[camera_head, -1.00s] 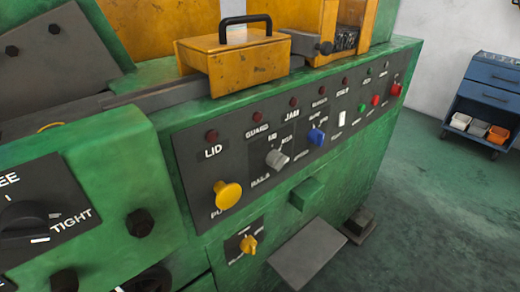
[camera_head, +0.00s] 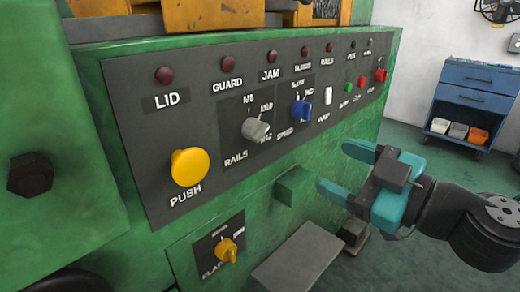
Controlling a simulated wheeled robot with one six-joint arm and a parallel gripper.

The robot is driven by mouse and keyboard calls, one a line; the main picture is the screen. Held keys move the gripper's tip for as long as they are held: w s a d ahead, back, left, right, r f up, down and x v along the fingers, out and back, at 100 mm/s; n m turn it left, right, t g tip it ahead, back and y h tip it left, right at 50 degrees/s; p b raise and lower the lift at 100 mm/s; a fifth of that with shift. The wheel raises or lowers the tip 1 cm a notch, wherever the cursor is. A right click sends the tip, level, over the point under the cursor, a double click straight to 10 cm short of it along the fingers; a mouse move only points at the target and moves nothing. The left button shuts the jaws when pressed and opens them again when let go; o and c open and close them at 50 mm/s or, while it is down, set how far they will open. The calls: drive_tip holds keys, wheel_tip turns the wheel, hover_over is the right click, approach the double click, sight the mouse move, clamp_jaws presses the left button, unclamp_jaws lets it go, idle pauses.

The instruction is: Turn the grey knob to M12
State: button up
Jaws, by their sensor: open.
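The grey knob (camera_head: 256,129) sits on the dark control panel (camera_head: 213,128) of the green machine, above the label RAILS. The marks M8, M10 and M12 stand around it, from above it to its lower right. I cannot tell for sure which mark it points at. My gripper (camera_head: 333,168), with teal fingers, is at the right, in front of the machine. It is open and empty, apart from the knob and to its right and lower.
A blue knob (camera_head: 301,110) marked SPEED is just right of the grey knob. A yellow PUSH button (camera_head: 190,167) is at its lower left. A green block (camera_head: 292,186) juts out below the panel. A yellow knob (camera_head: 227,251) is lower down. A blue cart (camera_head: 476,100) stands at the back right.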

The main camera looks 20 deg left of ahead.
sight(263, 134)
drive_tip(key=p+x, duration=1)
drive_tip(key=x, duration=0.6)
drive_tip(key=shift+a+r, duration=0.2)
drive_tip(key=shift+w+a+f, duration=0.15)
drive_tip(key=shift+w+a, duration=0.1)
drive_tip(key=shift+a, duration=0.15)
drive_tip(key=c, duration=0.9)
